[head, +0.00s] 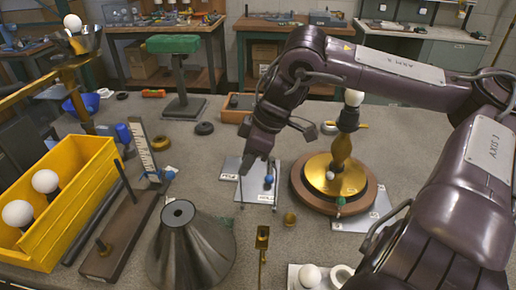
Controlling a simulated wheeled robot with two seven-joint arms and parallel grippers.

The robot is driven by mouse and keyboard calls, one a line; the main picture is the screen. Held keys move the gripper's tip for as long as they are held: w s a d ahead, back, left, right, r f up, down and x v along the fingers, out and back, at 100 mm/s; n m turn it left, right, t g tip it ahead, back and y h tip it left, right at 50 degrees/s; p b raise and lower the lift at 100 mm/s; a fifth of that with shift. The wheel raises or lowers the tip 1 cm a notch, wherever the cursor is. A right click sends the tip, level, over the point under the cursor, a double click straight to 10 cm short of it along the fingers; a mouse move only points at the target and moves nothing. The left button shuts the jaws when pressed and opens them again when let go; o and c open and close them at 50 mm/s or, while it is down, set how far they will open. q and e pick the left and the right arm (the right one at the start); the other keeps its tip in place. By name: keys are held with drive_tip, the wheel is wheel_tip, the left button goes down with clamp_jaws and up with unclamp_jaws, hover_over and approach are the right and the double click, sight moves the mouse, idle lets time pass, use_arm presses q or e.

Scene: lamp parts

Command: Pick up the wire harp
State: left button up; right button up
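My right gripper (257,168) points down over a pale labelled plate (228,168) left of the brass lamp. Thin dark upright lines (241,192) show just below its fingers, above the plate. They may be the wire harp, but they are too fine to tell from the fingers. I cannot tell whether the fingers are open or shut on the wire. A small blue ball (268,182) is close to the fingertips. The lamp has a round wooden base (304,196), a brass body (341,152) and a white bulb (353,97). My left gripper is not in view.
A dark metal cone shade (190,250) stands in front, left of a slim brass stand (262,240). A yellow bin (75,205) with white bulbs is at the left, beside a wooden rack (118,238). A green-topped stand (173,45) is farther back. My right arm covers much of the right side.

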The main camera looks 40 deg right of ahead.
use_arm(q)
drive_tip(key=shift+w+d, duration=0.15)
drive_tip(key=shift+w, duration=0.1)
use_arm(e)
clamp_jaws()
drive_tip(key=shift+r, duration=0.1)
